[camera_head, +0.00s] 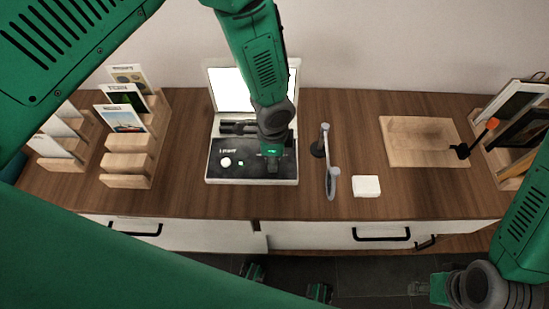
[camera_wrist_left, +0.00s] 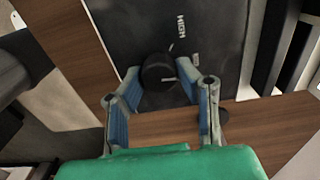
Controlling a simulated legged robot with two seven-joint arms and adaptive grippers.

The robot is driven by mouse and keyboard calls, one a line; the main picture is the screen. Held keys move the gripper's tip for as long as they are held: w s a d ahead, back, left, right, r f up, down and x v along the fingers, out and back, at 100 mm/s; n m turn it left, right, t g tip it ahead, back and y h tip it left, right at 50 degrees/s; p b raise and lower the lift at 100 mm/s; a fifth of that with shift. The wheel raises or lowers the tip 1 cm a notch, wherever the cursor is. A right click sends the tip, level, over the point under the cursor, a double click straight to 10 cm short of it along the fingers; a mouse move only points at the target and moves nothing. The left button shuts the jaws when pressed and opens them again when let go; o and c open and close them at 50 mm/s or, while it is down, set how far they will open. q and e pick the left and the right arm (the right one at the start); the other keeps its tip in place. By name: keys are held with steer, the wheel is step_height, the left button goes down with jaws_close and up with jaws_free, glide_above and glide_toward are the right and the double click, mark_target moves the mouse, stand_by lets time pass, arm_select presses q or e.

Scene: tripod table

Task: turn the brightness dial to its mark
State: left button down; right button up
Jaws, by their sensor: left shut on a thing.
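The black brightness dial (camera_wrist_left: 156,70) sits on the dark panel in the left wrist view, with a white pointer line on its top. The word HIGH (camera_wrist_left: 180,26) and a small white marking (camera_wrist_left: 196,60) are printed near it. My left gripper (camera_wrist_left: 160,84) has its two blue-padded fingers on either side of the dial, shut on it. In the head view the lightbox panel (camera_head: 223,172) lies on the table, and my left wrist hides the dial there. My right gripper (camera_head: 422,288) hangs at the lower right, away from the panel; its jaw gap is not clear.
The lightbox has a raised bright screen (camera_head: 228,88). Wooden card racks (camera_head: 126,162) stand to the left. A magnifier-like stand (camera_head: 330,180), white block (camera_head: 366,186) and wooden board (camera_head: 400,155) lie to the right. A rack with frames (camera_head: 520,120) stands far right.

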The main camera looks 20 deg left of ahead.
arm_select(q)
steer(key=shift+w+a+r+n, duration=0.15)
steer(key=shift+w+n, duration=0.1)
steer(key=shift+n, duration=0.25)
steer(key=c, duration=1.2)
jaws_free()
steer(key=shift+s, duration=0.1)
steer(key=shift+a, duration=0.1)
steer(key=shift+r, duration=0.35)
step_height(320, 180, up, 11)
